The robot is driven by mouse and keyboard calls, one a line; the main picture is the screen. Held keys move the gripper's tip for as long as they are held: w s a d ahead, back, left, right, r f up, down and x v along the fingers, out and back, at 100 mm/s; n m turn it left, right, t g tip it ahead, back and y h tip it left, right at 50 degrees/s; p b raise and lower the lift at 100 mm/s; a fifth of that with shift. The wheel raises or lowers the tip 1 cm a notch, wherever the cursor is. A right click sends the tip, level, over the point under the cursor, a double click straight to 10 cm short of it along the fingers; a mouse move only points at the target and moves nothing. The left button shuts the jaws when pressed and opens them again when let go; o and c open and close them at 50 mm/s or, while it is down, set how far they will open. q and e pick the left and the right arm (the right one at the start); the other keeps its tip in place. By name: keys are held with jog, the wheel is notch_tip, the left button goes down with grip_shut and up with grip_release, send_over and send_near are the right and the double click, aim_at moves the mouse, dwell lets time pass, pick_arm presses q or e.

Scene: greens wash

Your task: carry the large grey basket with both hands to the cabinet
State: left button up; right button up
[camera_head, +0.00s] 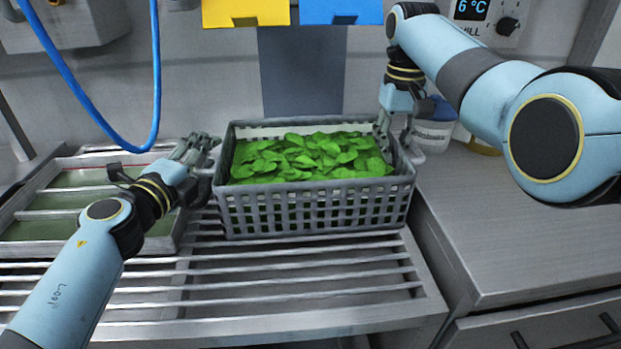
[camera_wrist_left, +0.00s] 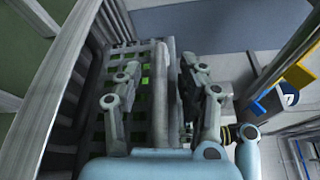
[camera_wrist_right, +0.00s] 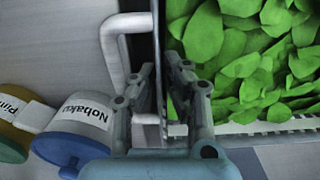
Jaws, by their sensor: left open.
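The large grey basket (camera_head: 315,210) stands upright on a slatted metal rack, with green leaves (camera_head: 300,157) filling it. My left gripper (camera_head: 205,150) is at the basket's left end. In the left wrist view its open fingers (camera_wrist_left: 160,80) stand on either side of a grey bar at the basket's edge, with gaps visible. My right gripper (camera_head: 395,137) points down at the basket's right end. In the right wrist view its fingers (camera_wrist_right: 160,75) straddle the basket's end wall close in and look shut on it. A pale handle (camera_wrist_right: 117,50) sticks out beside them.
The slatted rack (camera_head: 290,285) is bare in front of the basket. A divided tray (camera_head: 50,210) lies left. A counter (camera_head: 490,220) with drawers is right, largely clear. Labelled tubs (camera_wrist_right: 85,120) stand behind the right gripper. A blue hose (camera_head: 90,110) hangs at upper left.

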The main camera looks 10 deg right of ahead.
pick_arm(q)
jog(key=shift+c, duration=1)
pick_arm(e)
grip_shut()
pick_arm(q)
grip_shut()
jog(key=shift+r, duration=0.15)
pick_arm(e)
jog(key=shift+w+r, duration=0.1)
jog(key=shift+r, duration=0.1)
